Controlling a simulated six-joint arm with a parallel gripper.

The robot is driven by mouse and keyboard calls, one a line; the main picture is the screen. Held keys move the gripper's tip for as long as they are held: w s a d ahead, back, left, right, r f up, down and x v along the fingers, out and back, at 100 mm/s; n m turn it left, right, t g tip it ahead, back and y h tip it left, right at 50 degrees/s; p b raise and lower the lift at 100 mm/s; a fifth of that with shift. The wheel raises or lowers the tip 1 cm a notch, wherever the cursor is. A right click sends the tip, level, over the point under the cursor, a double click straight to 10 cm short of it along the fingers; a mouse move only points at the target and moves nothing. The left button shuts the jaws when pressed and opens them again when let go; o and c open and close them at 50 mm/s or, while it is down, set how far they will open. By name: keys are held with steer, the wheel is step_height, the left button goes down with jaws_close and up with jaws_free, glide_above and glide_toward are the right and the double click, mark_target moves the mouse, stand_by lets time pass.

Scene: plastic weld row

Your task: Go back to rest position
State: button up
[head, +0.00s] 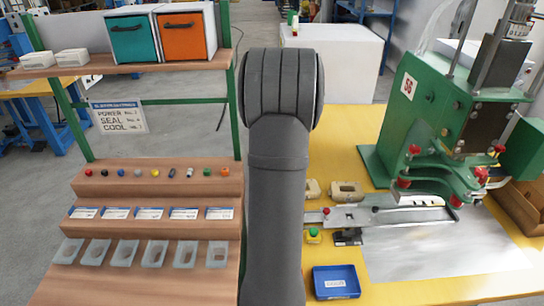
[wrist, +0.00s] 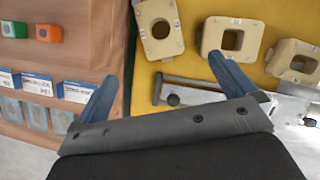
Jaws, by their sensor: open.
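My gripper (wrist: 164,92) shows in the wrist view with its two blue-grey fingers spread wide apart. It is open, and nothing is between the fingers. It hangs above the border between the brown stepped rack and the yellow table. In the head view my own arm stands upright in the middle and hides the gripper. The arm also covers part of the scene behind it.
The stepped rack (head: 157,182) holds small coloured parts, cards and clear trays. The green welding press (head: 440,125) stands at right on the yellow table (head: 345,125). Beige fixtures (wrist: 232,38) lie near a metal slide (head: 400,215). A blue tray (head: 336,282) sits in front.

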stand_by(0.4)
steer(key=x, duration=1.7)
steer(key=shift+f, duration=0.15)
steer(key=v, duration=1.8)
steer(key=x, duration=1.8)
step_height(320, 180, up, 8)
steer(key=n, duration=0.1)
steer(key=shift+s+d+n+y, duration=0.2)
steer(key=shift+s+n+y, duration=0.1)
steer(key=shift+s, duration=0.15)
